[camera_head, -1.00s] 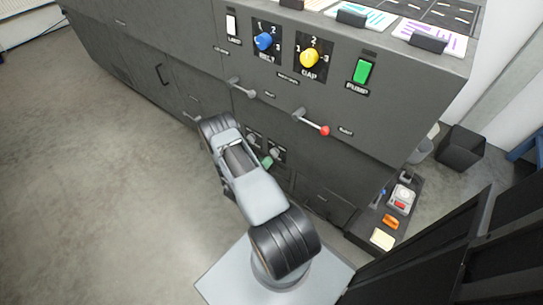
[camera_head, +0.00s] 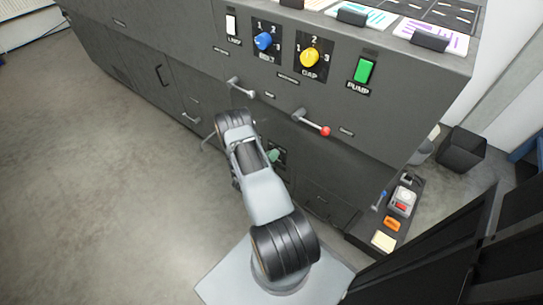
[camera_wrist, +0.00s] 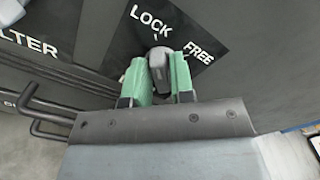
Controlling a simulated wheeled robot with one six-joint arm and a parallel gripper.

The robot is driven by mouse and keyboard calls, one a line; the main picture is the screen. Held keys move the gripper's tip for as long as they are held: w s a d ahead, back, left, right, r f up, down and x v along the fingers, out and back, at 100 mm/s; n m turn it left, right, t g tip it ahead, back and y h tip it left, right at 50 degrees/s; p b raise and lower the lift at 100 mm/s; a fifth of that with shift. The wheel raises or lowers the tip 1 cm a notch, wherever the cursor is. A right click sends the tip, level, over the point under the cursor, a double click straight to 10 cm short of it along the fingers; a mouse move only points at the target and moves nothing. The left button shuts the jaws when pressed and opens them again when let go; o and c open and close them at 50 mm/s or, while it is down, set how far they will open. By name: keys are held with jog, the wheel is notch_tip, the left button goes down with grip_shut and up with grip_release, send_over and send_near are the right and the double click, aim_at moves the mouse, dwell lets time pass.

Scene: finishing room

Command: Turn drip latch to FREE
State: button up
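The drip latch is a dark knob (camera_wrist: 160,62) on a black plate marked LOCK (camera_wrist: 150,20) and FREE (camera_wrist: 198,52) in the wrist view. Its upper end lies just below the LOCK mark, left of FREE. My gripper (camera_wrist: 161,78) has green fingers, one on each side of the knob, with little or no gap. I cannot tell if they press on it. In the head view a green fingertip shows beside the cabinet's lower front, and my arm hides the latch.
Above my gripper, a grey lever (camera_head: 240,88) and a red-tipped lever (camera_head: 312,122) stick out of the cabinet front. A dark handle (camera_wrist: 45,112) juts out at left in the wrist view. Open floor (camera_head: 100,200) lies left of my arm.

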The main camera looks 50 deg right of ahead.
grip_shut()
jog(key=shift+s+m+b, duration=0.2)
jog(key=shift+m+b, duration=1.15)
jog(key=shift+m, duration=3.1)
jog(key=shift+s+m+b, duration=0.15)
jog(key=shift+m+b, duration=1.2)
jog(key=shift+m, duration=3.1)
jog(key=shift+o, duration=1.9)
grip_release()
